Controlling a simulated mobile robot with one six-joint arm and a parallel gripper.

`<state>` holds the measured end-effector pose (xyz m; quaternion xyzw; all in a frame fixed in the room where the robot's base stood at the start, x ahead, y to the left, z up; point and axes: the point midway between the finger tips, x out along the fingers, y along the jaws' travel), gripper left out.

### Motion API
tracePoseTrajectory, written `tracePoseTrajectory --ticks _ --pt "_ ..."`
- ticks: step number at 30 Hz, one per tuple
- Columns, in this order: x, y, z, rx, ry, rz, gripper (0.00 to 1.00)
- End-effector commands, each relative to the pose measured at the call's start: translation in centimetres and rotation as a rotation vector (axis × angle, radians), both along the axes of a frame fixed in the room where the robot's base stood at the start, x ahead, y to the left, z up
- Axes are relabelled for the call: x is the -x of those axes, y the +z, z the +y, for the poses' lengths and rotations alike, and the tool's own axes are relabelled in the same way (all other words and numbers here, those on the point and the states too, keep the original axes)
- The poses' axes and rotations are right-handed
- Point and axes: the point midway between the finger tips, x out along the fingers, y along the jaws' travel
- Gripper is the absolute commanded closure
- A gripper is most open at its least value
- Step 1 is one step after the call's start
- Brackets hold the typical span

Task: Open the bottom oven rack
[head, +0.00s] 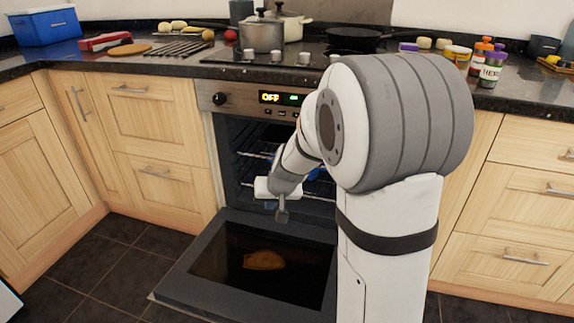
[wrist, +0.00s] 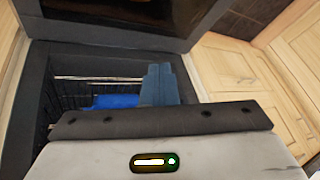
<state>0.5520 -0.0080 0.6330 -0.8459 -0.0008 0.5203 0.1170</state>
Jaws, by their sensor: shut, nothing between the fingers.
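The oven (head: 232,150) stands under the hob with its door (head: 190,275) folded down and open. Wire racks (head: 256,154) show inside, partly hidden by my arm. I cannot tell clearly which one is the bottom rack. My gripper (head: 282,216) is at the oven mouth, above the lowered door, pointing down. In the wrist view my gripper (wrist: 158,84) is shut and empty, beside a rack bar (wrist: 100,78). Something blue (wrist: 112,101) lies in the oven behind the fingers, partly hidden.
A brown-orange patch (head: 263,259) shows on the door glass; I cannot tell if it is an object or a reflection. Wooden cabinets (head: 160,165) flank the oven on both sides. Pots (head: 262,35) stand on the hob above. Dark floor tiles (head: 125,275) left of the door are clear.

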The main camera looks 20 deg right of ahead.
Motion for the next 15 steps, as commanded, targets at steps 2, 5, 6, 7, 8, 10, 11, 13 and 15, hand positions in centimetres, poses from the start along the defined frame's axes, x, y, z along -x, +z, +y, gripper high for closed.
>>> tracePoseTrajectory --ticks 2,5,6,7,8,10,11,13,15 --pt "-4.2 -0.3 -1.9 0.008 -0.065 -0.053 1.00" --pt "-8.7 -1.7 -4.7 0.040 -0.153 -0.119 1.00" --pt "-10.3 -2.4 -6.1 0.058 -0.191 -0.140 1.00" --pt "-11.3 -3.0 -7.1 0.074 -0.219 -0.155 1.00" --pt "-12.3 -3.6 -8.1 0.090 -0.248 -0.169 1.00" --pt "-13.9 -5.2 -10.5 0.135 -0.311 -0.187 1.00" --pt "-14.5 -5.8 -11.5 0.154 -0.337 -0.194 1.00" --pt "-15.4 -7.3 -13.5 0.196 -0.391 -0.202 1.00" --pt "-15.9 -8.5 -15.0 0.232 -0.433 -0.207 1.00"
